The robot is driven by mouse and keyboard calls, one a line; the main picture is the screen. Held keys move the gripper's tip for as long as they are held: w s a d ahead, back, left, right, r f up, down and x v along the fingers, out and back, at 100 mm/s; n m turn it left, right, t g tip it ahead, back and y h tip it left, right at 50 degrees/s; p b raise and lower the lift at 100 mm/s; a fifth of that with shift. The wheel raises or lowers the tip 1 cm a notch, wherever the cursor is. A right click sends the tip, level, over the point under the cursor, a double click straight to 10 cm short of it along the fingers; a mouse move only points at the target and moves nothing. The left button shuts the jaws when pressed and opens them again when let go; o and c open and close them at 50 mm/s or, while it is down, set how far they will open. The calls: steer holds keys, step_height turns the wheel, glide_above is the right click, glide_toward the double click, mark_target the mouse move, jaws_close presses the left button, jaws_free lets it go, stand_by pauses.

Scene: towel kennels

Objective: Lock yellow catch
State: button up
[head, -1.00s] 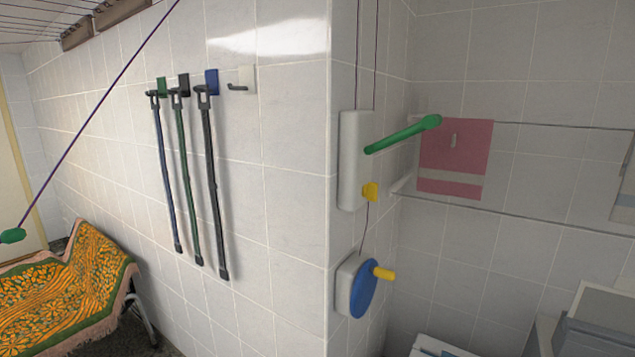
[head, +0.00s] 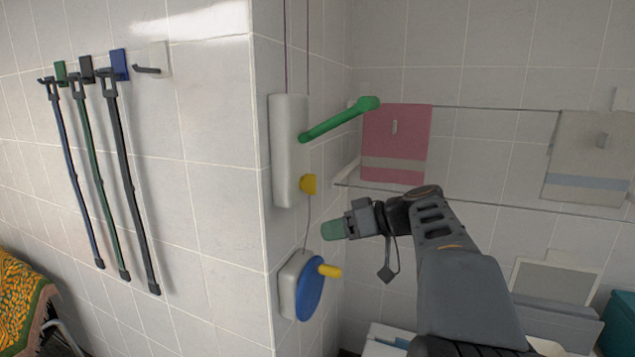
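The yellow catch (head: 309,184) sticks out from the lower right side of a tall white housing (head: 288,150) on the wall corner. A green lever (head: 340,119) on the same housing slants up to the right. My gripper (head: 333,230), with greenish fingertips, is below and a little right of the catch in the picture, apart from it. It points left. The fingers show side-on, so the gap between them is hidden. Below is a blue disc (head: 311,287) with a yellow knob (head: 329,270) on a white wall mount.
Thin cords run up from the housing, and one runs down to the disc. A pink towel (head: 395,145) and a pale towel (head: 585,160) hang behind on rails. Several straps (head: 130,190) hang on hooks at left. A patterned cloth (head: 22,315) lies lower left.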

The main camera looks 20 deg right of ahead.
mark_target(309, 184)
steer(key=s+d+r+n+t+y, duration=0.15)
steer(key=d+r+n+t, duration=0.25)
steer(key=d+r, duration=0.45)
steer(key=p+x, duration=0.3)
steer(key=x, duration=1)
steer(key=shift+w+r+n+y, duration=0.15)
steer(key=shift+r+n+y, duration=0.15)
steer(key=shift+r+y, duration=0.15)
steer(key=shift+a, duration=0.1)
steer(key=shift+c, duration=0.2)
jaws_close()
